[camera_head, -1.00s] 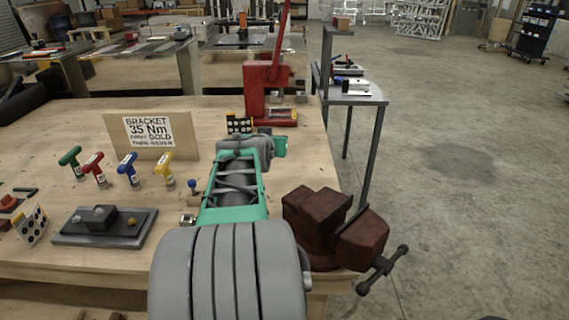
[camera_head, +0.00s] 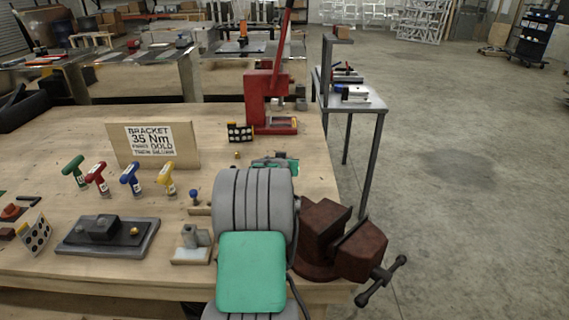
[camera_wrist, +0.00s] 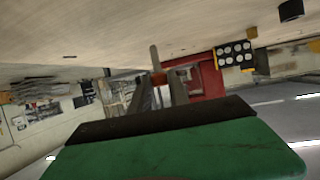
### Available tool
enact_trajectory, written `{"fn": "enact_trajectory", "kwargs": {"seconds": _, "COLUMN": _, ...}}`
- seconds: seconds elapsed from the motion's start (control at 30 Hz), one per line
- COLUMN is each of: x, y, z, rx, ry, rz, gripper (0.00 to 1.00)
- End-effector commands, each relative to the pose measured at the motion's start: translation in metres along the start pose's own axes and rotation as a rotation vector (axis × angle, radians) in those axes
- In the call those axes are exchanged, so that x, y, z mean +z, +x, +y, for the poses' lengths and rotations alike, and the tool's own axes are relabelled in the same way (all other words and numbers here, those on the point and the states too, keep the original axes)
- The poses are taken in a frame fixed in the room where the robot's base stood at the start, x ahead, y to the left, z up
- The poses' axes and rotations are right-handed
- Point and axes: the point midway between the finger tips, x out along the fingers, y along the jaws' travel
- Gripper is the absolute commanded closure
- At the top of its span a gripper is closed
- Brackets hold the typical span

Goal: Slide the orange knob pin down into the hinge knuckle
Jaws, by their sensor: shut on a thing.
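In the wrist view my gripper (camera_wrist: 158,84) is shut on the orange knob pin (camera_wrist: 155,58). Its orange part sits between the fingertips, and its grey shank sticks out toward the table, which is at the top of that picture. In the head view my own arm hides the fingers and pin; only green and dark parts of the gripper end show. A grey metal piece with upright cylinders (camera_head: 192,238) stands on a pale base left of my arm, apart from it; it looks like the hinge knuckle. I do not see it in the wrist view.
A blue-knobbed piece (camera_head: 194,194) stands behind that base. A red press (camera_head: 268,105) and a dotted black card (camera_head: 240,132) are farther back. A dark red vise (camera_head: 330,235) is right of my arm. Coloured T-handles (camera_head: 130,178) and a grey fixture (camera_head: 107,236) stand left.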

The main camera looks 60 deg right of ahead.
Motion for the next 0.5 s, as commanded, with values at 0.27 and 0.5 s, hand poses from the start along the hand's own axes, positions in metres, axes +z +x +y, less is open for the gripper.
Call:
{"fn": "enact_trajectory", "kwargs": {"seconds": 0.27, "x": 0.0112, "y": 0.0041, "z": -0.0002, "rx": 0.0, "ry": 0.0, "rz": 0.001, "gripper": 1.0}}
{"fn": "enact_trajectory", "kwargs": {"seconds": 0.5, "x": 0.0139, "y": 0.005, "z": -0.0002, "rx": 0.0, "ry": 0.0, "rz": 0.001, "gripper": 0.72}}
